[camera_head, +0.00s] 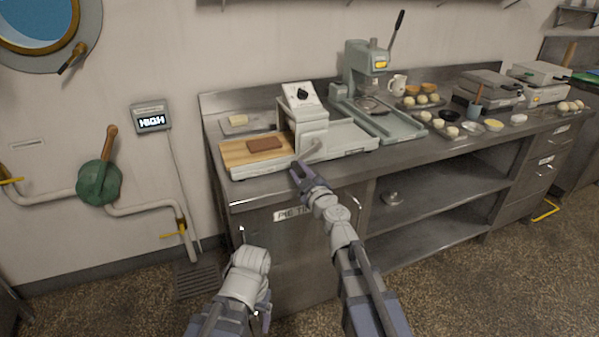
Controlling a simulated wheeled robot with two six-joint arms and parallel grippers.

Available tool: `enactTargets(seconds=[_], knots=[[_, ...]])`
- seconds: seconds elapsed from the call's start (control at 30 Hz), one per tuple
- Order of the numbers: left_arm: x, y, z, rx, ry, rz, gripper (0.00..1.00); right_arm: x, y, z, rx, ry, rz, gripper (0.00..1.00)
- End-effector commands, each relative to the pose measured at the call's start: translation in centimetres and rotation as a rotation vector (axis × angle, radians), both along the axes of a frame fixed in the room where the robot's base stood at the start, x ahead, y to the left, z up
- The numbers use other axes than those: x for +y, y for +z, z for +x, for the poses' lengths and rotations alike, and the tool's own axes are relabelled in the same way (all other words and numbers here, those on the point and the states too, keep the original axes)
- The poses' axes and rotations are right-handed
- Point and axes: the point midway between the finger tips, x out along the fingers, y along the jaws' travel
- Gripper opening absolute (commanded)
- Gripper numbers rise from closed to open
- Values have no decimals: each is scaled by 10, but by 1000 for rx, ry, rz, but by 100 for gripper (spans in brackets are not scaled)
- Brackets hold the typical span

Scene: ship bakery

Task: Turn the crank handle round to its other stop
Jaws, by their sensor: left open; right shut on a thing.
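The crank handle (313,151) is on the front side of the grey roller machine (302,120) on the steel counter. The grey crank arm slants down and left from its hub. My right gripper (298,169) is shut on the low, left end of the crank, just above the counter's front edge; its fingers hide the grip. My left gripper (262,314) is low in front of the cabinet, open and apart from everything; its fingers are small and partly hidden by my arm.
A wooden board (238,153) with a brown slab (265,144) lies left of the rollers. A lever press (368,75) stands behind right. Trays of dough balls (447,128) stand farther right. A green valve (99,182) is on the left wall.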

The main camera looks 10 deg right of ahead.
Motion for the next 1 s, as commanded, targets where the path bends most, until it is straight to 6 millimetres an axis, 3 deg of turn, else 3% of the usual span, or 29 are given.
enactTargets(seconds=[0.23, 0.27, 0.5, 0.8, 1.0], knots=[[0, 0, 0, 0, 0, 0, 78, 0, 0, 0, 0, 1, 1, 0], [0, 0, 0, 0, 0, 0, 78, 0, 0, 0, 0, 1, 1, 33], [0, 0, 0, 0, 0, 0, 78, 0, 0, 0, 0, 0, 1, 59], [0, 0, 0, 0, 0, 0, 78, 0, 0, -1, 0, 0, 0, 59], [0, 0, 0, 0, 0, 0, 78, -3, 0, -15, 0, 0, 0, 59]])
